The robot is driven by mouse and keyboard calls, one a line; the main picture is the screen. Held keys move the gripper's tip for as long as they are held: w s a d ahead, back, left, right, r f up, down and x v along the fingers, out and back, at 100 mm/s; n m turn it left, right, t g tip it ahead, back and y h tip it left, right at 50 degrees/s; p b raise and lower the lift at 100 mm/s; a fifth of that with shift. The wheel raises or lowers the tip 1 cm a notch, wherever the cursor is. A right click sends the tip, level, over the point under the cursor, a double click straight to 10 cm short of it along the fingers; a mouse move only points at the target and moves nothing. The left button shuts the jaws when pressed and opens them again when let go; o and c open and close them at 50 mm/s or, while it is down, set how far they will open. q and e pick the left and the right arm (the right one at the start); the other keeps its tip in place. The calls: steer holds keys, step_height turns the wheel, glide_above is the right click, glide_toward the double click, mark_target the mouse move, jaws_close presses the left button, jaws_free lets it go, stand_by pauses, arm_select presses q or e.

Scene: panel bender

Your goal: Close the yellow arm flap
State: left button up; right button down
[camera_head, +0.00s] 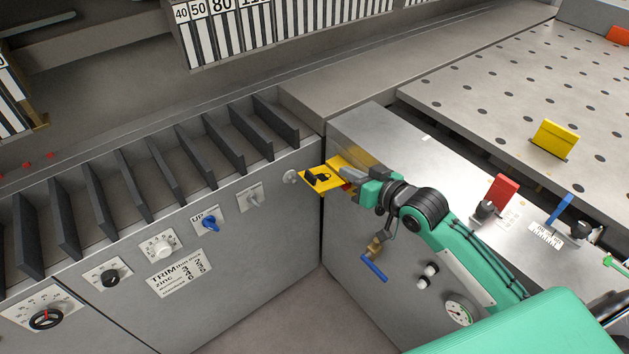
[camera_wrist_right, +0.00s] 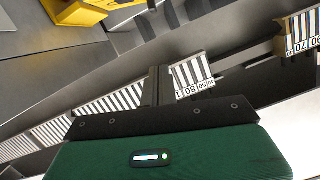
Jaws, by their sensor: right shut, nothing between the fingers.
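The yellow arm flap (camera_head: 313,184) is a flat yellow piece with a black part on it, at the corner where the two grey cabinet fronts meet. It sticks out in front of the corner. My right gripper (camera_head: 349,176) is shut and empty at its right side; I cannot tell whether it touches the flap. In the right wrist view, a yellow part with a dark piece (camera_wrist_right: 85,12) shows at the upper left, beyond the shut fingers (camera_wrist_right: 157,85). My left gripper is not in view.
The left cabinet front carries knobs and a blue switch (camera_head: 211,224). A blue-handled valve (camera_head: 374,268) and gauge (camera_head: 460,310) sit below my right arm. A red block (camera_head: 502,193) and yellow block (camera_head: 555,140) stand to the right. The floor between the cabinets is clear.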

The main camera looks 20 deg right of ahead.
steer(key=r+x, duration=0.1)
steer(key=x, duration=0.3)
steer(key=p, duration=0.2)
glide_above(319, 186)
steer(key=shift+w+d+f, duration=0.2)
steer(key=shift+f, duration=0.4)
steer(key=shift+w+d+f, duration=0.15)
steer(key=shift+f, duration=0.45)
steer(key=f, duration=0.2)
steer(key=shift+s+a+f, duration=0.25)
steer(key=shift+f, duration=0.15)
steer(key=shift+s+a+f, duration=0.1)
steer(key=shift+f, duration=0.4)
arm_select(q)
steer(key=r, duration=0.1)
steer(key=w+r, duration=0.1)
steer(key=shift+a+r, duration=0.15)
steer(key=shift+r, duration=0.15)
arm_select(e)
steer(key=shift+f, duration=0.15)
